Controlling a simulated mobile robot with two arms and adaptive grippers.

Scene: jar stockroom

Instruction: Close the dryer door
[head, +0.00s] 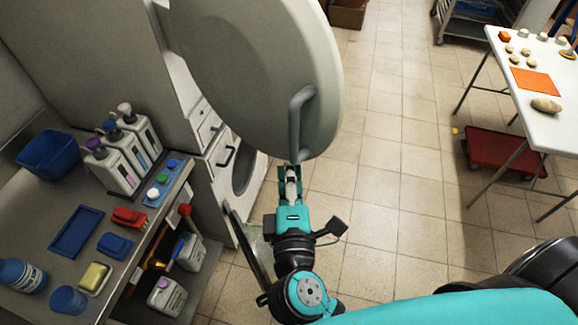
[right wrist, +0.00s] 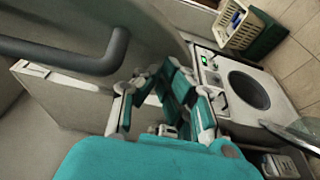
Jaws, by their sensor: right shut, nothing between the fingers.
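The dryer door (head: 255,60), a large pale round door, stands swung open in the upper middle of the head view. Its curved grey bar handle (head: 297,125) is on the side nearest me. My right gripper (head: 290,168) is shut and empty, just below the handle's lower end. Whether it touches the door cannot be told. In the right wrist view the handle (right wrist: 75,55) runs across the upper left, beside the fingers and outside them. The dryer's own opening is hidden behind the door. My left gripper is not in view.
A lower machine (head: 222,150) with a round opening stands behind the door. A counter (head: 30,205) with bottles, a blue bin (head: 48,155) and brushes is at left. A white table (head: 560,125) and a red trolley (head: 500,155) are at right. Tiled floor between is clear.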

